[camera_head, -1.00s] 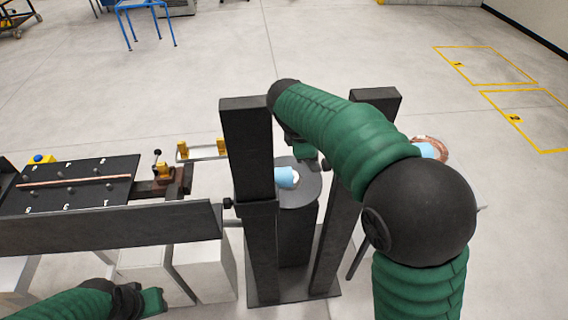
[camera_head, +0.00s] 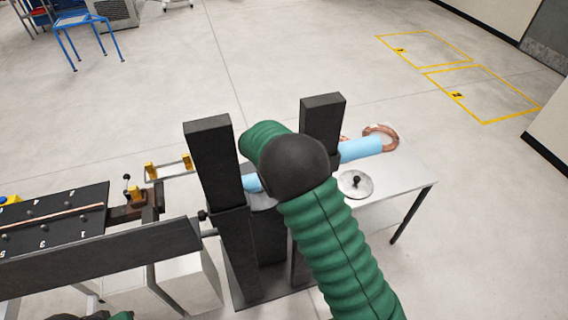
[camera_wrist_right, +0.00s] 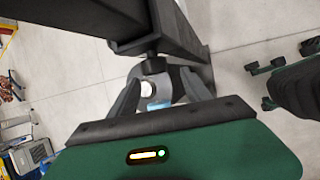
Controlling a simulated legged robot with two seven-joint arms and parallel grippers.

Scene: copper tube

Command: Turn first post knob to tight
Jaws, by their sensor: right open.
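Two dark upright posts stand on a dark base: a left post (camera_head: 215,165) and a right post (camera_head: 320,130). A small black knob (camera_head: 202,215) sits on the left post's side in the head view. In the right wrist view, a dark knob (camera_wrist_right: 153,66) under a dark post lies just beyond my right gripper (camera_wrist_right: 163,82), whose fingers are spread and empty. I cannot tell whether they touch it. My arm hides this gripper in the head view. Only a sliver of my left arm shows at the bottom left; its jaws cannot be judged.
A dark board (camera_head: 50,222) with a copper tube (camera_head: 45,218) lies left, beside a clamp fixture (camera_head: 135,198). A white table (camera_head: 405,185) at right holds a round metal lid (camera_head: 355,184), a blue-wrapped piece (camera_head: 360,149) and a copper coil (camera_head: 382,134).

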